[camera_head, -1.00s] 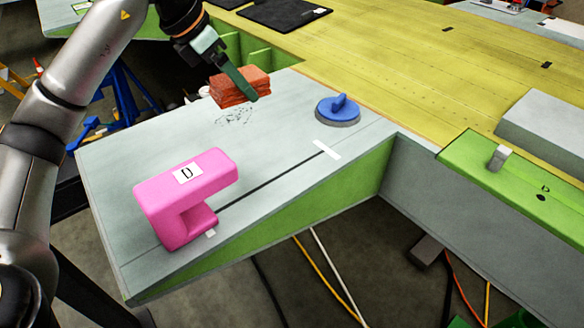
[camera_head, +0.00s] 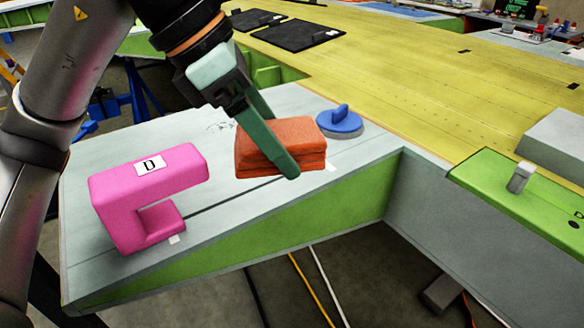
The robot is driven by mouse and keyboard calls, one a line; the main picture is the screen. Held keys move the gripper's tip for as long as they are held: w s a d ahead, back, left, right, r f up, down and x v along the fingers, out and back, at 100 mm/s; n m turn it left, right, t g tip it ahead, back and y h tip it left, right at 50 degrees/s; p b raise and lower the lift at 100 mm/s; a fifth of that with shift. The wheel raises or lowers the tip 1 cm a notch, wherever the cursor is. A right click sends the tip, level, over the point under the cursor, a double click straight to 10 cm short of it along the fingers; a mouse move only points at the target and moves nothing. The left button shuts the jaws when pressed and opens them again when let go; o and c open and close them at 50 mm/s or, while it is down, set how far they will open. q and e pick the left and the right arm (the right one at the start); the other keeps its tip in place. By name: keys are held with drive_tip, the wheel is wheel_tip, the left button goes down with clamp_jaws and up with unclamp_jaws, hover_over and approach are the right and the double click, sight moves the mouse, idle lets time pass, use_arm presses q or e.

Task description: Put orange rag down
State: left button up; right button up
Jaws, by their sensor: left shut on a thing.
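The orange rag (camera_head: 258,153) is a folded, layered stack in the middle of the head view. My left gripper (camera_head: 283,160) comes down from the upper left and is shut on the rag, with one green finger across its front right side. The rag is over the grey wing panel (camera_head: 230,222), near the dark line on it. I cannot tell whether its underside touches the panel. My right gripper is not in view.
A pink block marked D (camera_head: 150,185) stands on the panel to the left. A blue-handled disc (camera_head: 340,122) sits just behind and right of the rag. The panel's front edge drops to a green side face (camera_head: 290,228). Dark specks lie behind the rag.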

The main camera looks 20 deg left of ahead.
use_arm(q)
drive_tip(key=w+f, duration=0.2)
drive_tip(key=w, duration=0.3)
hover_over(304, 179)
drive_tip(key=s+a, duration=0.2)
drive_tip(key=f, duration=0.5)
drive_tip(key=shift+w+d+p, duration=0.1)
drive_tip(key=shift+d+p, duration=0.1)
drive_tip(key=shift+p, duration=0.1)
drive_tip(key=shift+w+f, duration=0.25)
drive_tip(key=shift+f, duration=0.05)
drive_tip(key=f, duration=0.3)
drive_tip(key=shift+w+f, duration=0.2)
drive_tip(key=shift+w, duration=0.05)
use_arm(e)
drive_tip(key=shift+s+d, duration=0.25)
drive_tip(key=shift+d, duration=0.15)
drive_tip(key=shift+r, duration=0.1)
